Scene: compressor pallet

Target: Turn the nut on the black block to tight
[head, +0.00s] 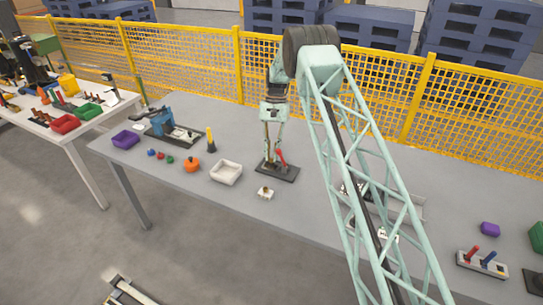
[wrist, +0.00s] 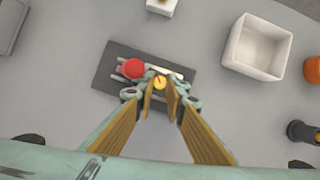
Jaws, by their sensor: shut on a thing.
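The black block (head: 290,175) is a flat dark plate on the grey table, below my gripper; in the wrist view it is a dark rectangle (wrist: 108,75). A red lever (head: 282,157) stands on it, and its round red top (wrist: 132,68) shows in the wrist view. The nut (wrist: 159,83) is small and yellow-brass, beside the red top. My gripper (head: 267,155) points down over the block. In the wrist view its fingertips (wrist: 160,92) are close together on either side of the nut, shut on it. The fingers partly hide the nut.
A white open bin (head: 226,172) and an orange piece (head: 192,164) stand to the left. A small white block (head: 265,193) lies in front of the black block. A yellow-topped post (head: 211,140) stands behind the bin. Yellow mesh fencing (head: 200,55) runs behind the table.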

